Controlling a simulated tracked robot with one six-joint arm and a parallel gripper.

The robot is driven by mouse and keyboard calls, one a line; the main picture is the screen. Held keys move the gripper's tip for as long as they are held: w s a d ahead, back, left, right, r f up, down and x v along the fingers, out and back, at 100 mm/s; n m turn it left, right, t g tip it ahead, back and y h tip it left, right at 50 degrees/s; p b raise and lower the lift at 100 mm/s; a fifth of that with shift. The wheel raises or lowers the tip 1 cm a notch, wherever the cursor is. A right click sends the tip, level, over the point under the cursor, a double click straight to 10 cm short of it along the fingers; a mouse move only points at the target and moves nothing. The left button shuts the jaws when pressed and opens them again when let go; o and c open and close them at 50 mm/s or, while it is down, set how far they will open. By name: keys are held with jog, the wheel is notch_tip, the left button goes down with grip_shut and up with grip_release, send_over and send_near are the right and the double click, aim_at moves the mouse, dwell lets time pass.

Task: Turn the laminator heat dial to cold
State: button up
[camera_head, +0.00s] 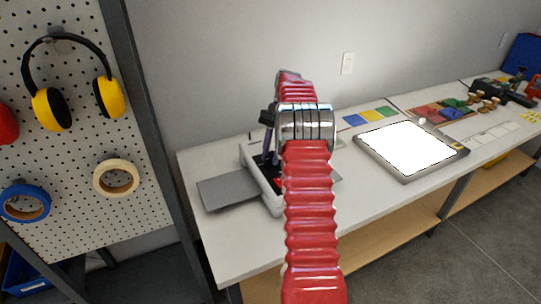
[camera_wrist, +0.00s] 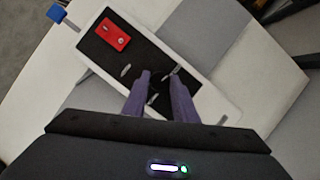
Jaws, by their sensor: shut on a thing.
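The laminator (camera_head: 268,201) is a white box with a black top panel, near the left end of the bench. It also shows in the wrist view (camera_wrist: 215,103). My gripper (camera_wrist: 159,77), with two purple fingers, reaches down to the black panel. The heat dial (camera_wrist: 157,86) is dark and mostly hidden between the fingertips; my gripper is shut on it. Small pale marks lie around it on the panel. I cannot read which mark the dial points to. In the head view my arm covers much of the laminator, and the dial is hidden.
A red switch (camera_wrist: 111,36) sits on the same panel. A grey tray (camera_head: 228,192) sticks out from the laminator's left side. A blue knob (camera_wrist: 57,13) is beyond the laminator's end. A light pad (camera_head: 408,148) lies further right. A pegboard (camera_head: 75,165) stands left.

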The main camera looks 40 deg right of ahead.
jog(key=shift+w+d+n+g, duration=0.1)
jog(key=shift+w+n+g, duration=0.1)
jog(key=shift+n, duration=0.45)
jog(key=shift+w+n+g, duration=0.1)
jog(key=shift+n+g, duration=0.1)
jog(key=shift+n, duration=0.45)
jog(key=shift+h, duration=0.3)
jog(key=o, duration=1)
jog(key=shift+s, duration=0.1)
jog(key=shift+r, duration=0.15)
jog(key=v, duration=0.7)
